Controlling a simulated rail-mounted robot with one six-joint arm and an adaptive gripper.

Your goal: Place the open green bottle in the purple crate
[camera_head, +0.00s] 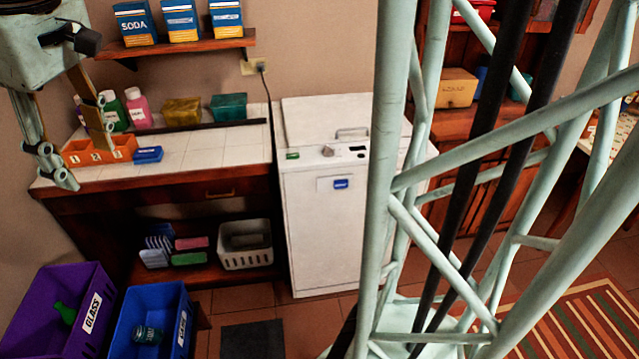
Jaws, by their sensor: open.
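The purple crate (32,312), labelled GLASS, stands on the floor at the lower left. A green bottle (65,313) lies tilted inside it; its mouth is too small to judge clearly. Another green bottle (112,112), with a white top, stands at the back of the tiled counter, partly hidden by my gripper. My gripper (86,160) is at the upper left, pointing down with its fingers spread.
A blue crate (120,325) holding a bluish jar (148,334) stands right of the purple one. On the counter (210,150) are a pink bottle (138,108), an orange numbered holder (90,152) and a blue box (147,155). A white appliance (310,230) stands to the right.

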